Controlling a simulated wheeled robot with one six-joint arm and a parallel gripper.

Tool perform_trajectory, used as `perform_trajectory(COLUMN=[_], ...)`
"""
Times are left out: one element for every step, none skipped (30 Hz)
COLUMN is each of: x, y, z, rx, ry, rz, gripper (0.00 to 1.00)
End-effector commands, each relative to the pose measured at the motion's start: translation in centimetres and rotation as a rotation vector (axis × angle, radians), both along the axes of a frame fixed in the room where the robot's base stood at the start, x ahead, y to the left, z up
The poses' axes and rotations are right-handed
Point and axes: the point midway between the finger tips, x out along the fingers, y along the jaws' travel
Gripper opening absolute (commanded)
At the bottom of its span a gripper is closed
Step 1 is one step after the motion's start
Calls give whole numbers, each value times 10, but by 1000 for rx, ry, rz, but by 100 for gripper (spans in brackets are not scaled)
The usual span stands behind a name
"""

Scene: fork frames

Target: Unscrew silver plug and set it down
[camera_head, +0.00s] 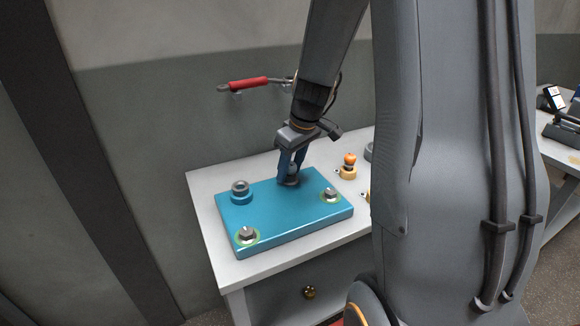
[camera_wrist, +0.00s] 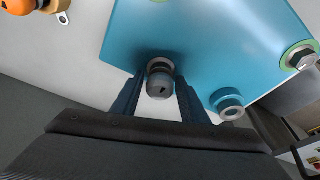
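A silver plug (camera_wrist: 160,82) sits at the back edge of the blue block, its rounded end facing my wrist camera. My gripper (camera_head: 291,176) reaches down onto it from above. The head view shows part of the plug (camera_head: 292,168) between the fingers. Its lower end and the hole are largely hidden, so I cannot tell how deep it sits. The blue block (camera_head: 285,213) lies flat on the white bench.
An orange-topped brass part (camera_head: 349,163) stands behind on the bench (camera_head: 212,238). A red-handled tool (camera_head: 248,84) is at the wall.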

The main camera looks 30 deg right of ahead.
Motion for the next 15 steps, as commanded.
perform_trajectory(x=[-1, -1, -1, -1, 0, 0, 0, 0, 0, 0, 0, 0, -1, -1, -1], y=[1, 1, 0, 0, 0, 0, 0, 0, 0, 0, 0, 0, 0, 0, 1], z=[3, 3, 3, 3, 2, 1, 1, 1, 1, 1, 1, 1, 1, 2, 3], rx=[-1, 0, 0, 0, -1, 0, 0, 1, 1, 1, 1, 0, 0, 0, -1], ry=[1, 1, 0, 0, 0, 0, -1, -1, -1, -1, -1, 0, 1, 1, 1], rz=[-29, -47, -67, -77, -84, -88, -88, -88, -87, -87, -87, -90, -98, -111, -134], gripper=[40, 40, 40, 40, 40, 40, 40, 40, 40, 40, 40, 40, 40, 40, 40])
